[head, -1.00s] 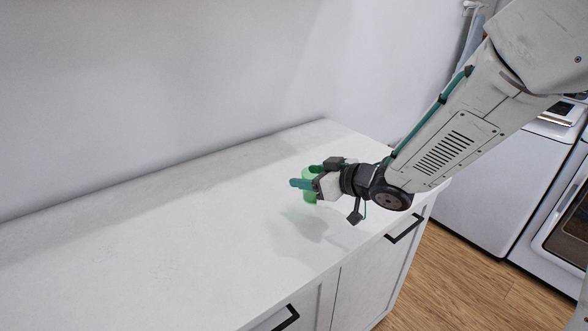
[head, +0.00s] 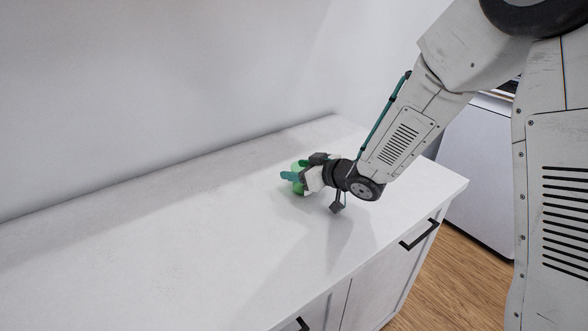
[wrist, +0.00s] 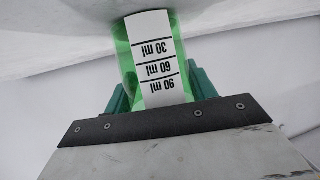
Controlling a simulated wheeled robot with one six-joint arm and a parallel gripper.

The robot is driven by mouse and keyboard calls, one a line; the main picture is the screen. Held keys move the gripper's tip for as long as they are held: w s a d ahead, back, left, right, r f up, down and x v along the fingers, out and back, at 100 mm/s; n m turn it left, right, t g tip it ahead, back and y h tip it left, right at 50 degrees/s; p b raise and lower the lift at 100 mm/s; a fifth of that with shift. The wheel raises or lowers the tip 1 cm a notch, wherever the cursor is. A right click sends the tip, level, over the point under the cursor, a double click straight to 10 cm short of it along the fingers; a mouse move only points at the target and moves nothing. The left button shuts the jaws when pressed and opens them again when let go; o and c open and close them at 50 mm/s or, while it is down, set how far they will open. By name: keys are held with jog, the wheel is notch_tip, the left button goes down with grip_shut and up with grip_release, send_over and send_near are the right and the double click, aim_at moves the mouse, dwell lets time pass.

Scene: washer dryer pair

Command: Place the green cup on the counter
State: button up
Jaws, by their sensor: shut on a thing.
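The green cup (head: 298,187) is translucent and sits between the teal fingers of my gripper (head: 291,172), over the white counter (head: 190,240). In the wrist view the green cup (wrist: 127,62) shows a white label with black 30, 60 and 90 ml marks, which read upside down. My gripper (wrist: 158,88) is shut on the cup, with a teal finger on each side. The cup's base is low over the counter top; I cannot tell whether it touches. The gripper hides part of the cup in the head view.
The counter top is bare around the cup, with a white wall (head: 150,90) behind it. Cabinet doors with black handles (head: 419,235) are below its front edge. A white appliance (head: 478,170) stands to the right, beyond a strip of wood floor (head: 455,280).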

jog(key=shift+d, duration=0.1)
jog(key=o, duration=1)
jog(key=shift+r, duration=0.15)
jog(key=v, duration=1.2)
